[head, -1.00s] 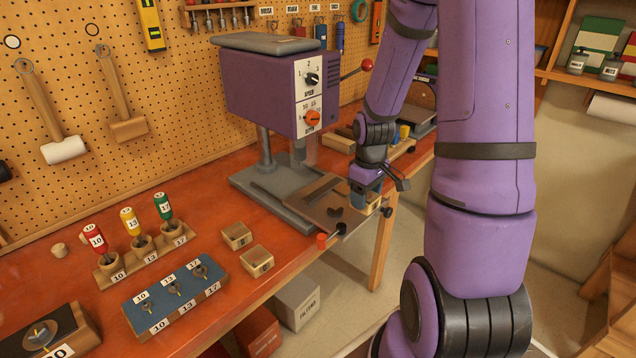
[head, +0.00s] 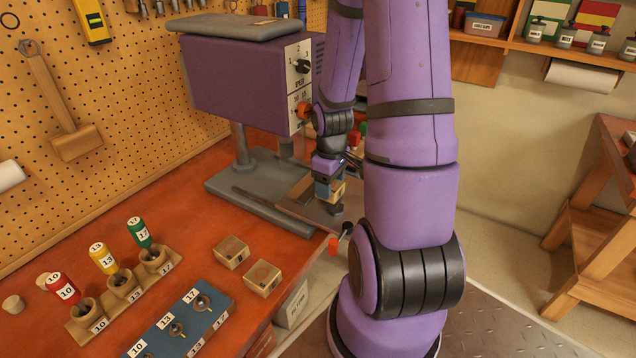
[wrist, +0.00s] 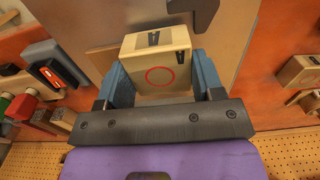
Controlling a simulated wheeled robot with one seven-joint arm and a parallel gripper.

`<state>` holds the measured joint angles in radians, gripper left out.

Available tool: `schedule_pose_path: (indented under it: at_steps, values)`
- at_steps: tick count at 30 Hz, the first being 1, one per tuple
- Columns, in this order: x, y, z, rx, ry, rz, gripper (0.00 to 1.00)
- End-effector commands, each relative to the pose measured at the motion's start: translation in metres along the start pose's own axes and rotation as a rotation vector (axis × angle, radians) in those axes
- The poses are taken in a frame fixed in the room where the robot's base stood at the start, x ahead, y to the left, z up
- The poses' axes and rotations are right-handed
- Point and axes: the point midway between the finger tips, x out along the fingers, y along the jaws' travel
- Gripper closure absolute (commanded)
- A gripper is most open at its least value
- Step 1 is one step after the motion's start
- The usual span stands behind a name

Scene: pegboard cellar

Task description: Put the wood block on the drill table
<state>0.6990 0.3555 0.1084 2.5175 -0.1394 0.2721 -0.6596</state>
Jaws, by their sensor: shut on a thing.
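The wood block (wrist: 158,60), pale with a red circle on one face and dark marks on another, sits between the blue fingers of my gripper (wrist: 162,82) in the wrist view. My gripper is shut on it. In the head view my gripper (head: 328,190) holds the block (head: 338,191) at the drill table (head: 300,190), a grey-brown plate at the foot of the purple drill press (head: 245,85). The block appears to be over or at the plate's right part. Whether it touches the plate cannot be told. My arm hides part of the table's right side.
A rack with red, yellow and green-handled tools (head: 122,290) and a blue holder (head: 180,325) stand nearer. A red knob (head: 333,244) juts out at the table's front edge.

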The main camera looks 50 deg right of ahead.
Motion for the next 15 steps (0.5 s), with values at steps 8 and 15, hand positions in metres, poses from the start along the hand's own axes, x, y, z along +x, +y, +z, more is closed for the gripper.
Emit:
schedule_pose_path:
  at_steps: [8,15]
  values:
    - [0.0071,0.0024,0.0062,0.0,0.001,0.001,0.66]
    - [0.0106,0.0022,0.0061,0.0,0.0,0.0,0.66]
